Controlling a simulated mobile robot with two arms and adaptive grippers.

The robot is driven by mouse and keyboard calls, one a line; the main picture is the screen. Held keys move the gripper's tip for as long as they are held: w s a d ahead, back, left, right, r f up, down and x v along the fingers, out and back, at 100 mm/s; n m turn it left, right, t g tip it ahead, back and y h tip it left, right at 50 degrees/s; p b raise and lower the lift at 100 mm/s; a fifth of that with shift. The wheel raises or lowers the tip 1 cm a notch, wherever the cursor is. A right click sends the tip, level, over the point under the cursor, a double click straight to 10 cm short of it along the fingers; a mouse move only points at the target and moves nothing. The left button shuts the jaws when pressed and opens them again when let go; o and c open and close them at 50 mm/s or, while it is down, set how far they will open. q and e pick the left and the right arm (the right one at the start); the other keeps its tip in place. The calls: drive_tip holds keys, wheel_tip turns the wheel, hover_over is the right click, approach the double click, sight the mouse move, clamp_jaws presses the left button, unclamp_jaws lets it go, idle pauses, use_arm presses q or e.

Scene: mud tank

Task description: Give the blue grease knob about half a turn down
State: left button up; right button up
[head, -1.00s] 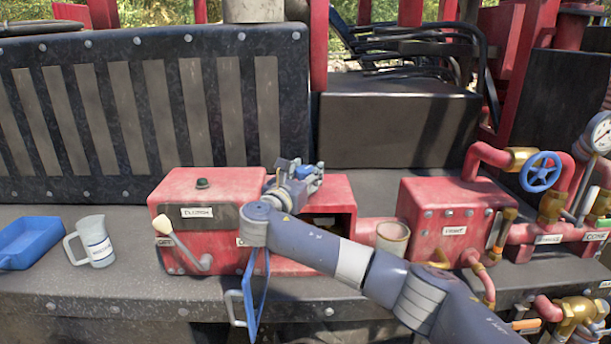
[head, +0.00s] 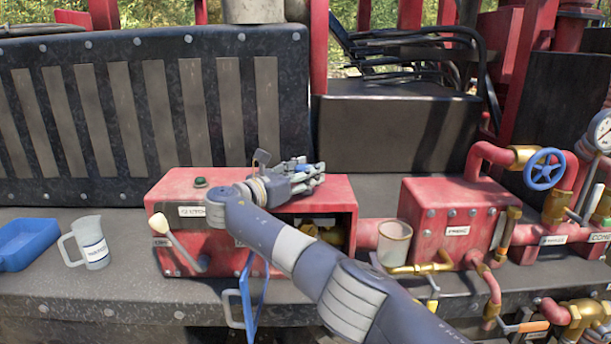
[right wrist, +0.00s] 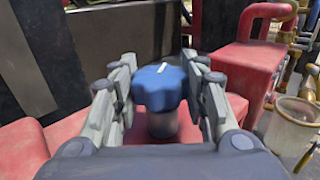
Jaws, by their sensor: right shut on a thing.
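The blue grease knob (right wrist: 160,88) has a lobed head with a white mark on top and stands upright on a dark grey stem above the red box (head: 340,192). My right gripper (right wrist: 163,85) is shut on the knob, with a grey finger on each side. In the head view my right gripper (head: 308,176) lies over the top of the red box, and its fingers largely hide the knob. My left gripper is not in view.
The red box's blue-edged door (head: 246,300) hangs open at the front. A lever (head: 180,243) sticks out at its left. A pale cup (head: 394,243) is at its right. A jug (head: 90,243) and blue tray (head: 25,242) stand left.

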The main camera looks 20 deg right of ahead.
drive_tip(key=shift+r+g, duration=0.15)
drive_tip(key=shift+g, duration=0.15)
idle(0.5)
drive_tip(key=o, duration=1.1)
drive_tip(key=v, duration=1.1)
drive_tip(key=shift+s+a+f, duration=0.15)
drive_tip(key=shift+a+f, duration=0.1)
drive_tip(key=shift+a, duration=0.15)
